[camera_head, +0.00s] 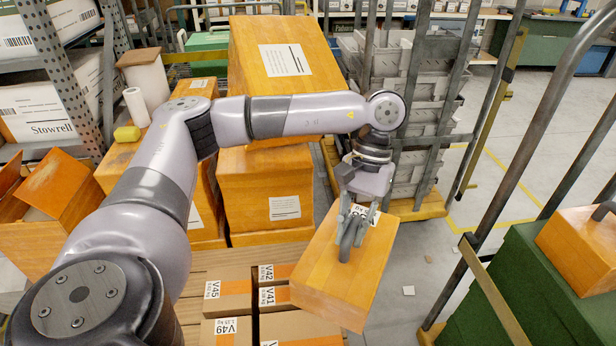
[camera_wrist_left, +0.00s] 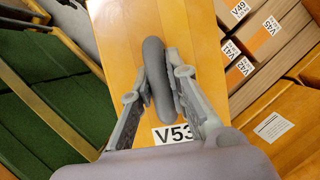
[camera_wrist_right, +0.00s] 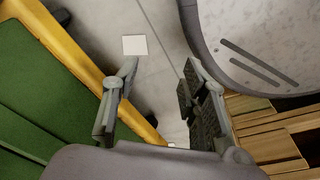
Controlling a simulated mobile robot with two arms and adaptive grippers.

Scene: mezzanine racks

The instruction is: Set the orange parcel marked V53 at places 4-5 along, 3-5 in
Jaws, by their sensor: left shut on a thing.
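The orange parcel marked V53 (camera_head: 335,272) hangs from my left gripper (camera_head: 354,238) beside the labelled cartons, turned at an angle to them in the picture. My left gripper's fingers close on the grey handle (camera_wrist_left: 154,65) on the parcel's top. My right gripper (camera_wrist_right: 150,90) is open in the right wrist view, with floor between its fingers. Cartons marked V45 (camera_head: 228,302), V49 (camera_head: 228,336), V42 and V41 lie on a slatted wooden surface (camera_head: 215,260).
Large orange boxes (camera_head: 268,195) stand behind the cartons. A wheeled frame with grey bins (camera_head: 405,110) stands behind the parcel. At right, a cart holds green crates (camera_head: 535,290) and an orange box (camera_head: 585,240). Grey floor (camera_head: 415,265) lies between, with a small scrap.

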